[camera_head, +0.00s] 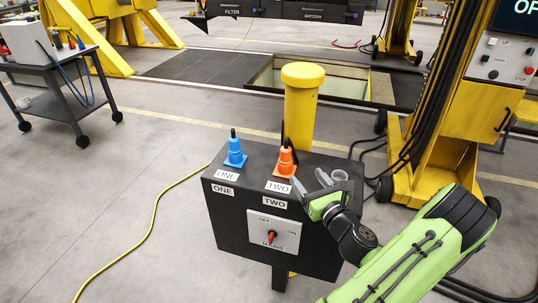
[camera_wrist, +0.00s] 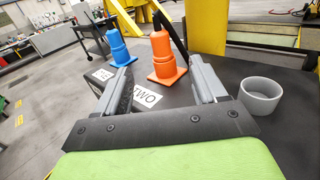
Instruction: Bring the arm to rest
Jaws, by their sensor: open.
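My gripper (camera_head: 312,183) is at the end of my green arm, just above the right part of the black control box (camera_head: 226,202). In the wrist view my gripper (camera_wrist: 163,85) has its two grey fingers apart with nothing between them. The orange plug (camera_head: 285,160) stands upright on the box top by the label TWO, close to the fingers; it also shows in the wrist view (camera_wrist: 165,58), beyond the fingertips. The blue plug (camera_head: 235,151) stands upright to its left by the label ONE. A small grey cup (camera_wrist: 261,94) sits to the right of the fingers.
A yellow post (camera_head: 302,105) rises directly behind the box. A yellow lifting column (camera_head: 445,130) with cables stands on the right. A dark cart (camera_head: 70,95) stands at the left. A yellow cable (camera_head: 152,223) lies on the floor, which is otherwise clear left of the box.

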